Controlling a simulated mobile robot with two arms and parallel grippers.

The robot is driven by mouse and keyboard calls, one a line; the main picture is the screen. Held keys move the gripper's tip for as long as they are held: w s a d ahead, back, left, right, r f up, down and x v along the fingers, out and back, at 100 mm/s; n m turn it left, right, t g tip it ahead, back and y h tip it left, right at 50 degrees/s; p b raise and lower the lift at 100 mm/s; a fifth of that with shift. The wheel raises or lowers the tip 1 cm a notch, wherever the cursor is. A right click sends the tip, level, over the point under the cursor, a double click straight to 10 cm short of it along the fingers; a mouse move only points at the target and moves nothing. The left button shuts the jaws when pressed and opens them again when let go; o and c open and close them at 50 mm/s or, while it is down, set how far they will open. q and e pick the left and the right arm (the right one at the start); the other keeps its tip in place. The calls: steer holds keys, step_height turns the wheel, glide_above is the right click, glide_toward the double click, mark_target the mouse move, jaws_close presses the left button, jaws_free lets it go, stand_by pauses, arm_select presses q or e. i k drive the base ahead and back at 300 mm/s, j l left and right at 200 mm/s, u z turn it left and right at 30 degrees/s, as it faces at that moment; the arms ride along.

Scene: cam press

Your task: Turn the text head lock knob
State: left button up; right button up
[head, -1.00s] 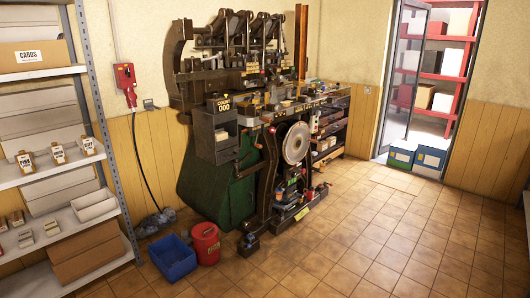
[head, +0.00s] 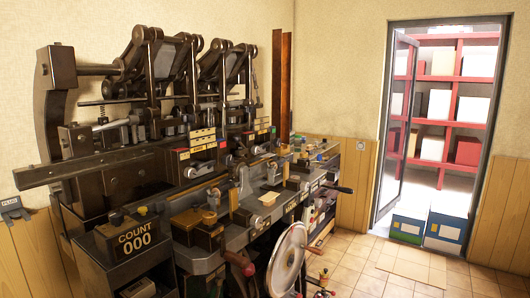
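The cam press (head: 110,165) fills the left and middle of the head view. Its two dark upper head assemblies stand side by side, one at the left (head: 150,70) and one farther right (head: 225,75). Yellow labels (head: 203,148) sit below them, too small to read surely. I cannot tell which one is the text head lock knob. Neither of my grippers is in view.
A counter box (head: 136,240) reading COUNT 000 stands at the front left. A pale handwheel (head: 287,262) is low in front of the press. Tiled floor (head: 400,275) is free at the right. Storage boxes (head: 446,232) stand by the open glass door (head: 400,130).

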mark_target(277, 141)
steer(key=i+u, duration=0.25)
steer(key=i+l+u, duration=0.4)
steer(key=l+u, duration=0.2)
steer(key=i+l+u, duration=0.25)
steer(key=l, duration=0.2)
steer(key=k, duration=0.1)
